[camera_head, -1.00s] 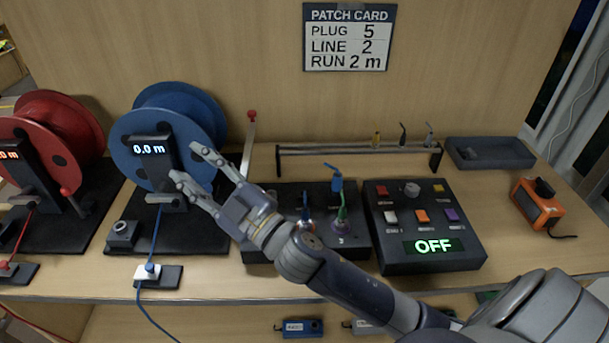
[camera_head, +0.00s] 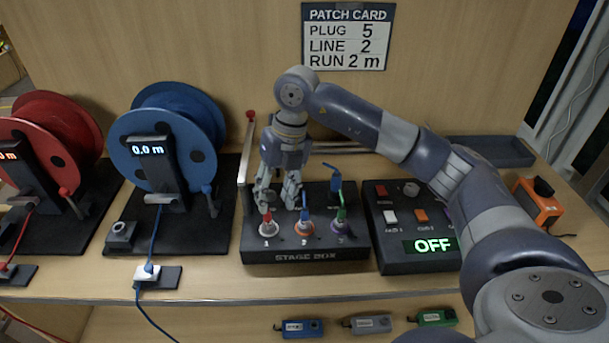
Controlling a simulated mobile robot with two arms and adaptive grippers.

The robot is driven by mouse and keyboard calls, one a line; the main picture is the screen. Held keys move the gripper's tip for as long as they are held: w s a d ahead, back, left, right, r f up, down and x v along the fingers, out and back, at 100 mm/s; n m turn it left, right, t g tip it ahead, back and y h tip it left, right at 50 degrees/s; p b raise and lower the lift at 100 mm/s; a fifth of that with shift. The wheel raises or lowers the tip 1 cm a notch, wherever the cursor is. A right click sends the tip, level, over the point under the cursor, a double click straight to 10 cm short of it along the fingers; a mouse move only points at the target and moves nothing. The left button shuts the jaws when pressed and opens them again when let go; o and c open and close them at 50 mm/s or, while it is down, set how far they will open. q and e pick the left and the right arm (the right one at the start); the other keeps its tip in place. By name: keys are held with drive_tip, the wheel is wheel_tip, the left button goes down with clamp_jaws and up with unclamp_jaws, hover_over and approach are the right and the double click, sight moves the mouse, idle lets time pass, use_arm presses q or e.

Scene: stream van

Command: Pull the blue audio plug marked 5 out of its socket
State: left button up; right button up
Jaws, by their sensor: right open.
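I cannot read a number 5 on any plug. My right gripper (camera_head: 278,206) points down over the left part of the box, open, left of these plugs. Its fingers hide the back left of the box. My left gripper is not in view.
A switch panel (camera_head: 390,262) reading OFF stands close right of the box. A blue cable reel (camera_head: 170,110) and a red reel (camera_head: 50,150) are on the left. The patch card (camera_head: 346,38) reads plug 5.

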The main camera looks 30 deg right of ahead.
sight(305, 206)
drive_tip(key=d+h, duration=0.1)
drive_tip(key=d, duration=0.1)
drive_tip(key=d+r+m, duration=0.1)
drive_tip(key=d, duration=0.1)
drive_tip(key=d+r+h, duration=0.1)
drive_tip(key=d, duration=0.2)
drive_tip(key=shift+s+m+h, duration=0.25)
drive_tip(key=shift+m+h, duration=0.05)
drive_tip(key=shift+d+f, duration=0.15)
drive_tip(key=shift+f, duration=0.1)
wheel_tip(305, 206, down, 10)
drive_tip(key=shift+f+p, duration=0.2)
drive_tip(key=shift+p, duration=0.8)
clamp_jaws()
